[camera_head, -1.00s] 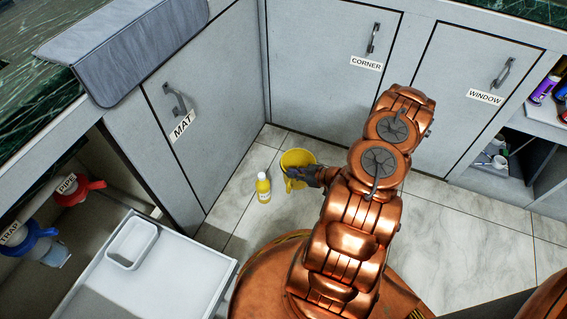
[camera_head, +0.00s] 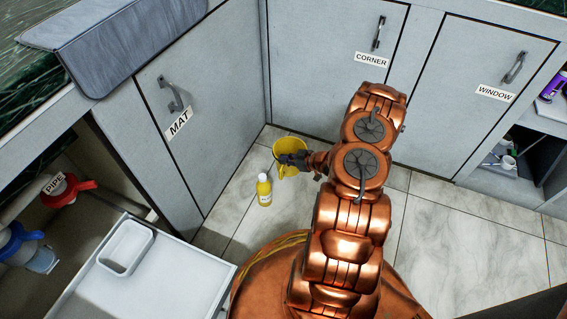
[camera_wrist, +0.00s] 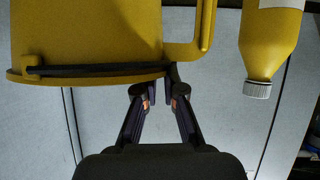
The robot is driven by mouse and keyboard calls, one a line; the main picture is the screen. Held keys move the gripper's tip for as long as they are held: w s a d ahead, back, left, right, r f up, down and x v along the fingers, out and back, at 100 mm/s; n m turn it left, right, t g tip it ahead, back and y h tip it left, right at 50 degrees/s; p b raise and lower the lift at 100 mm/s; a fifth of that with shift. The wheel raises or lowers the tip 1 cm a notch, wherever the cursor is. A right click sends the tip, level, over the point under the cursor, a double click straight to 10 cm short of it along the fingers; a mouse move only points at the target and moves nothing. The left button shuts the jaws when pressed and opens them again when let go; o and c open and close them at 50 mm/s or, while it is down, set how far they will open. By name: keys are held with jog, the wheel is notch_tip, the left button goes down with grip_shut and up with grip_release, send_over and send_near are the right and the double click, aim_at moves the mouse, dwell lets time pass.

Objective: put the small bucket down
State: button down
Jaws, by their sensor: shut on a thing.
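The small yellow bucket (camera_head: 291,145) is by the cabinet corner, above or on the tiled floor; I cannot tell whether its base touches. My gripper (camera_head: 288,160) is at its near side. In the wrist view the bucket (camera_wrist: 90,35) fills the upper left, with a dark band along its rim and a yellow handle (camera_wrist: 205,30) at its side. There my gripper (camera_wrist: 160,93) has its fingertips close together at the rim beside the handle, shut on the bucket. The exact contact is partly hidden.
A yellow bottle (camera_head: 264,190) with a white cap stands just left of the bucket. Cabinet doors labelled MAT (camera_head: 160,140) and CORNER (camera_head: 330,70) close in behind. A drawer with a white tray (camera_head: 126,248) juts out at lower left. Floor on the right (camera_head: 460,225) is clear.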

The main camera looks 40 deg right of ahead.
jog(key=f+b, duration=0.1)
jog(key=w+f+b, duration=0.1)
jog(key=w+d+f+b, duration=0.1)
jog(key=f, duration=0.1)
jog(key=shift+w, duration=0.25)
jog(key=shift+r, duration=0.15)
jog(key=c, duration=1.3)
grip_release()
jog(key=shift+o, duration=0.2)
